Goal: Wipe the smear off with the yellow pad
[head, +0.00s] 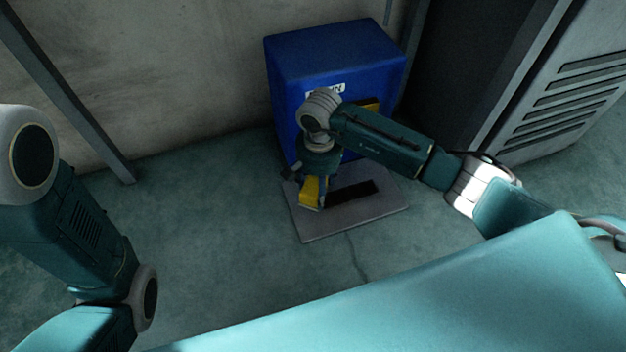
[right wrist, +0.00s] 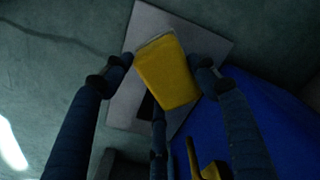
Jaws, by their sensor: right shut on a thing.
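The yellow pad (head: 312,193) is between the fingers of my right gripper (head: 312,182). In the right wrist view, the fingers of the right gripper (right wrist: 163,70) are shut on the yellow pad (right wrist: 168,75) from both sides. The pad is over the left part of a flat grey plate (head: 323,228); I cannot tell whether it touches the plate. A dark rectangular patch (head: 356,192), perhaps the smear, lies on the plate just right of the pad. It is partly hidden in the right wrist view (right wrist: 147,106). My left gripper is out of view.
A blue box (head: 325,60) with a white label stands directly behind the plate. A yellow part (head: 368,106) shows on its front, partly behind my right arm. A grey louvred cabinet (head: 560,85) stands at the right. The floor left of the plate is clear.

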